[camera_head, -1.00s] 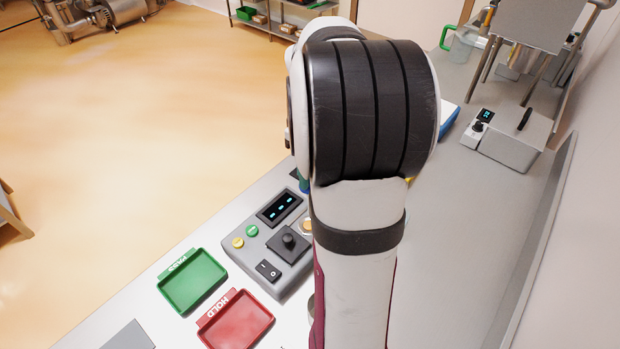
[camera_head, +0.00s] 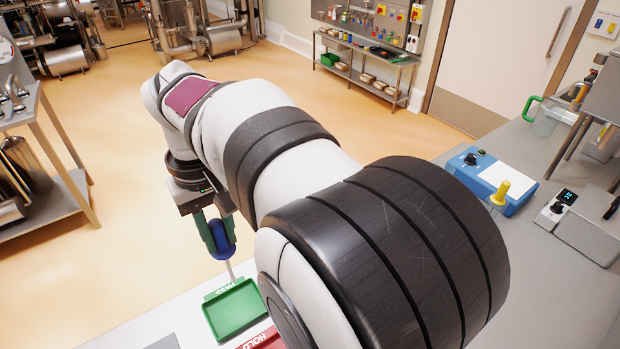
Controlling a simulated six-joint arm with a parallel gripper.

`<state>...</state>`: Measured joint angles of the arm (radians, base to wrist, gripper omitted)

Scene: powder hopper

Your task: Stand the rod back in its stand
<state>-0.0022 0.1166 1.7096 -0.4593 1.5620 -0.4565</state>
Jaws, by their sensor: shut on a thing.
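My gripper (camera_head: 214,238) is at the left of the middle, over the far edge of the bench near the green tray. Its green-sided fingers are shut on the blue handle of the rod (camera_head: 229,238). The rod's thin pale shaft points down, slightly tilted, towards the back of the green tray. I cannot tell whether its tip touches anything. I cannot make out the rod's stand; my arm covers much of the bench.
The green tray (camera_head: 212,329) and a red HOLD tray (camera_head: 243,346) are on the bench below. A blue box with a yellow knob (camera_head: 520,175), a grey box with a display (camera_head: 592,235) and a green-handled jug (camera_head: 547,116) stand at right.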

